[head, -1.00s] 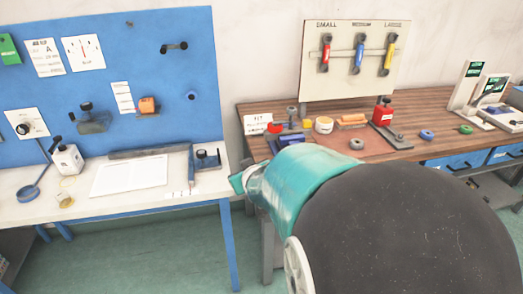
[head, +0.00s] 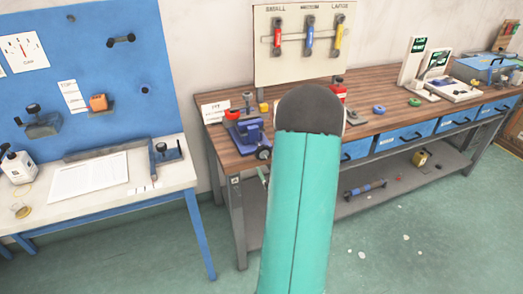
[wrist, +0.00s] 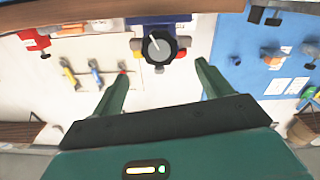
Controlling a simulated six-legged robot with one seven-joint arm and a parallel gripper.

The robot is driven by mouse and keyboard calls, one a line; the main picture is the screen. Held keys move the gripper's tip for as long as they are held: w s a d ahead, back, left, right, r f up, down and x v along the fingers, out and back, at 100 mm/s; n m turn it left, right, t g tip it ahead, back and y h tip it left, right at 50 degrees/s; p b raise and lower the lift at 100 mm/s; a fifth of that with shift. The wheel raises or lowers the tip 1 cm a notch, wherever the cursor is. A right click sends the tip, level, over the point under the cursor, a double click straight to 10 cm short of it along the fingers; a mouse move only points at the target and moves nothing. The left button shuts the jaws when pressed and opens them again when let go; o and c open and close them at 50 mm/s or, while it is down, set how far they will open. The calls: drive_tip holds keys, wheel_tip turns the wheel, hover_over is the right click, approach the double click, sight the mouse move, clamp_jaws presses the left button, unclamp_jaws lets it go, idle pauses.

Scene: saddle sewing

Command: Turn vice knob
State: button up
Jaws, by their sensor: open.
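The blue vice (head: 247,131) sits at the left front corner of the wooden workbench in the head view. Its dark round knob (head: 263,153) faces out from the bench front. In the wrist view, which looks upside down, the black knob (wrist: 160,46) with a pale line across its face is at top centre, below the blue vice body (wrist: 158,20). My gripper (wrist: 161,68) is open and empty, its two green fingers spread to either side of the knob's line, with the knob seen beyond the gap. I cannot tell the exact distance. My arm hides most of the gripper in the head view.
The wooden workbench (head: 222,147) carries a tool board (head: 276,70) and a red block (head: 339,90). A white table (head: 120,165) with a blue pegboard (head: 88,35) stands to the left. A lower shelf (head: 340,206) lies under the bench.

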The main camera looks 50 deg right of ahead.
sight(264, 154)
drive_tip(key=x, duration=1.1)
drive_tip(key=c, duration=1)
